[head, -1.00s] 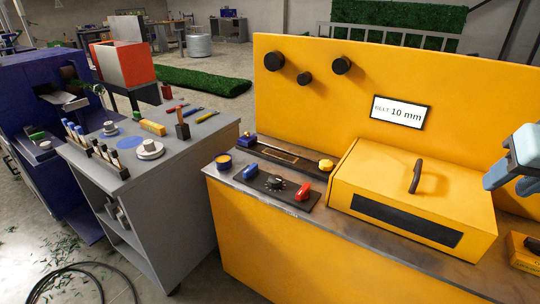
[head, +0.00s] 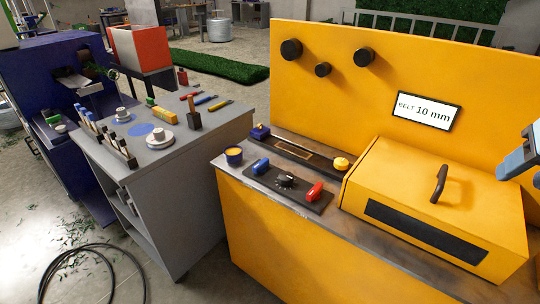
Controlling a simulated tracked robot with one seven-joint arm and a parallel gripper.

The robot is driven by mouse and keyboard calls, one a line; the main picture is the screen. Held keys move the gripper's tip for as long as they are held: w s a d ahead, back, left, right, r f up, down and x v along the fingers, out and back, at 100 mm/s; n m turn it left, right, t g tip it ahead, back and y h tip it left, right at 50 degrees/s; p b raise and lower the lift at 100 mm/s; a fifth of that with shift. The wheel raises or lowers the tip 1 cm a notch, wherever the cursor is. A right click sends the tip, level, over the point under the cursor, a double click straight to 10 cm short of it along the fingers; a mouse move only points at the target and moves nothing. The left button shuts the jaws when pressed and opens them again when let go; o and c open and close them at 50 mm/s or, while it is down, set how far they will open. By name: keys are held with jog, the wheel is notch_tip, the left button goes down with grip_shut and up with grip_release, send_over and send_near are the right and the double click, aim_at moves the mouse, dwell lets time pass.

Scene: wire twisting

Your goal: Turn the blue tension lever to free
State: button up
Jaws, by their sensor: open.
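The blue tension lever (head: 261,166) is a small blue handle at the left end of a black control panel (head: 287,187). The panel lies on the metal ledge of the yellow machine (head: 330,255). A black dial (head: 285,181) is in the panel's middle and a red lever (head: 314,190) is at its right end. My gripper (head: 522,173) shows only in part at the right edge of the head view. Its blue-grey jaws look apart and are well right of the blue lever, touching nothing I can see.
A yellow hood (head: 430,195) with a black handle stands right of the panel. A grey cart (head: 175,205) with tools stands left, across a narrow gap.

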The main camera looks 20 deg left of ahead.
jog(key=w+a+r+g, duration=0.1)
jog(key=w+a+r, duration=0.1)
jog(key=w+a, duration=0.3)
jog(key=w+a+r+g, duration=0.15)
jog(key=w+a, duration=0.25)
jog(key=w, duration=0.4)
jog(key=w+a+f+m+y, duration=0.1)
jog(key=w+a+f+m, duration=0.15)
jog(key=w+a, duration=1.05)
jog(key=g+h, duration=0.1)
jog(key=g, duration=0.2)
send_over(261, 162)
notch_tip(261, 162, down, 20)
jog(key=shift+m, duration=0.35)
notch_tip(261, 162, down, 13)
jog(key=shift+f, duration=0.15)
grip_shut()
